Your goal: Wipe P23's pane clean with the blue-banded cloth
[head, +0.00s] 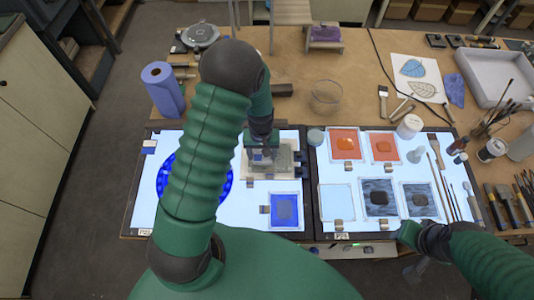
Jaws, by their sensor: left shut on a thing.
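My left gripper (263,152) is over the upper right of the left light panel (146,190). It is shut on a small pale and blue piece, apparently the blue-banded cloth, largely hidden by the gripper. Beneath it is a pale greyish square pane (284,168); contact cannot be told. A blue square pane (285,211) lies below, and a large blue round pane (169,181) lies left, half covered by my arm. The panel's front label (145,232) is too small to read, so I cannot tell which pane is P23's. My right gripper (407,233) is low at right, its fingers unclear.
The right light panel (343,165) carries orange, grey and clear panes. A blue roll (163,90) stands at the back left and a glass bowl (326,97) behind the panels. Brushes, jars and a white tray (496,76) crowd the right side.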

